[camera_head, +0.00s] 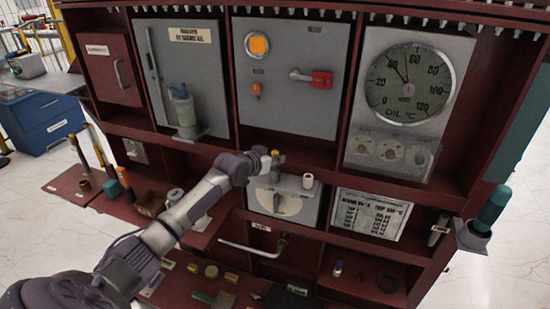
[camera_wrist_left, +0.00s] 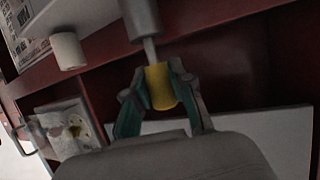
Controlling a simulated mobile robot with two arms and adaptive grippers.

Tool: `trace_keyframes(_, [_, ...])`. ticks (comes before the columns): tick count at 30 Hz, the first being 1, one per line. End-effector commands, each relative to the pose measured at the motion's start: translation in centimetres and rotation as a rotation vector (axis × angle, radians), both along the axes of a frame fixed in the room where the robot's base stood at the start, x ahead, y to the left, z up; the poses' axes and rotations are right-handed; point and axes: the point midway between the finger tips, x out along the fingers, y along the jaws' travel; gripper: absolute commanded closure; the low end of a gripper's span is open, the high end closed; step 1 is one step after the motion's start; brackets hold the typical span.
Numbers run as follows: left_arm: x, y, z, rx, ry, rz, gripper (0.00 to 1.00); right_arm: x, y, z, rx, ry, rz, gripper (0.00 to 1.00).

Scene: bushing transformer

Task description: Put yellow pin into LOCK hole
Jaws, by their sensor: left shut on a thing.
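The yellow pin (camera_wrist_left: 160,87) is held between the green-padded fingers of my left gripper (camera_wrist_left: 157,98) in the left wrist view. A thin grey shaft runs from its yellow part to a grey cylinder (camera_wrist_left: 140,18); I cannot tell whether the shaft enters it. In the head view, my left gripper (camera_head: 273,160) is above the grey dial box (camera_head: 285,203), near its top left. The yellow pin is too small to make out clearly there. No LOCK label or hole can be read. My right gripper is not in view.
A white cylinder (camera_head: 308,181) stands on the dial box beside my left gripper. A horizontal handle (camera_head: 250,249) sticks out below. Several small parts lie on lower shelves.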

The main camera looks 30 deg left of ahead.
Motion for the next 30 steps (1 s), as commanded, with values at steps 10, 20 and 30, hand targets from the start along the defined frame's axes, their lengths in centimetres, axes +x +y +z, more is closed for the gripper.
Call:
trace_keyframes(10, [0.0,0.0,-1.0,0.000,0.001,0.000,1.00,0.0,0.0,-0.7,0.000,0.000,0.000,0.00])
trace_keyframes(20, [0.0,0.0,-1.8,0.000,0.001,0.000,1.00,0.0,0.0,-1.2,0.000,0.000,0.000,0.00])
trace_keyframes(30, [0.0,0.0,-1.6,0.000,0.000,0.000,0.48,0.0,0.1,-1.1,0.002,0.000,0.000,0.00])
